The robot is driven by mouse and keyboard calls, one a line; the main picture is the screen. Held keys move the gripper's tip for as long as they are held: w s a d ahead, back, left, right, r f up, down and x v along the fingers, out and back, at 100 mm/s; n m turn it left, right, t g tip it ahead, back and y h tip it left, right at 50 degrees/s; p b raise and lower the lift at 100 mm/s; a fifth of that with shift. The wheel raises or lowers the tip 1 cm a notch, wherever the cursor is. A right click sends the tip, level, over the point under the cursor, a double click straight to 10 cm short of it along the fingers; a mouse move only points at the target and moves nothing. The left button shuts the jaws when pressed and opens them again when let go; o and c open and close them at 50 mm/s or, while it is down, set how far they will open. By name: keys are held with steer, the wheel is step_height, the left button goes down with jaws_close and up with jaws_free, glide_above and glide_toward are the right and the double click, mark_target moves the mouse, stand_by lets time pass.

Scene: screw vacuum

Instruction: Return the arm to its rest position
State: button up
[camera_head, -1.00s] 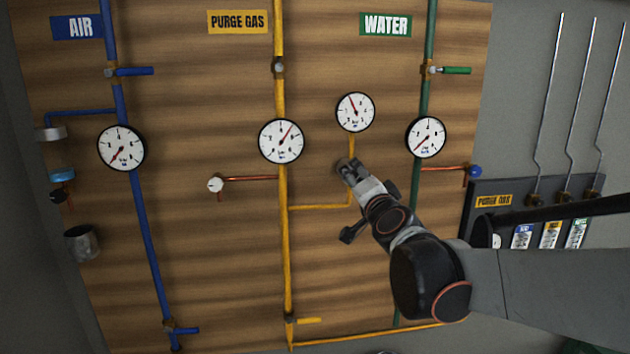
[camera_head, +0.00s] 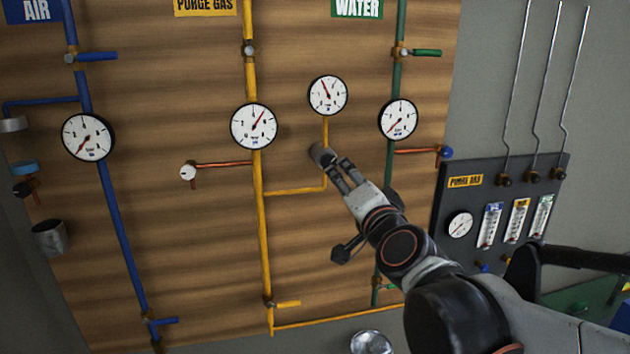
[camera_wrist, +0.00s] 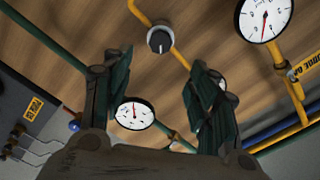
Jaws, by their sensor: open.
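My gripper (camera_head: 342,170) is open and empty in front of the wooden board, low and right of a dark round knob (camera_head: 321,155) on the yellow pipe. In the wrist view, the two dark green fingers of my gripper (camera_wrist: 160,66) stand wide apart. The knob (camera_wrist: 160,40) shows beyond the gap between them, apart from both fingers, with a white mark on its face. My arm reaches in from the lower right in the head view and hides part of the green pipe (camera_head: 390,180).
A small gauge (camera_head: 328,95) sits above the knob, with the water gauge (camera_head: 398,119) to its right and the purge gas gauge (camera_head: 254,126) to its left. A dark flowmeter panel (camera_head: 485,205) stands at the right. A metal cup (camera_head: 49,238) hangs at the left.

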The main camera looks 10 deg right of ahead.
steer(key=s+a+f+n+g+y+b, duration=0.1)
steer(key=s+a+f+n+g+b, duration=0.15)
steer(key=f+b, duration=0.4)
steer(key=s+a+f+n+g+y+b, duration=0.1)
steer(key=s+f+n+b, duration=0.2)
steer(key=f, duration=0.7)
steer(key=s+a+f+n+g+y+b, duration=0.1)
steer(key=s+f+n+g+b, duration=0.15)
steer(key=f+b, duration=0.4)
steer(key=s+d+f+n+g+h+b, duration=0.1)
steer(key=s+f+b, duration=0.3)
steer(key=f, duration=0.7)
steer(key=s+d+f+n+g+h+b, duration=0.2)
steer(key=s+d+f+g+b, duration=0.1)
steer(key=s+f, duration=0.5)
step_height(320, 180, down, 3)
steer(key=shift+d+g+b, duration=0.15)
steer(key=shift+g+b, duration=0.35)
steer(key=shift+b, duration=0.45)
steer(key=shift+r, duration=0.1)
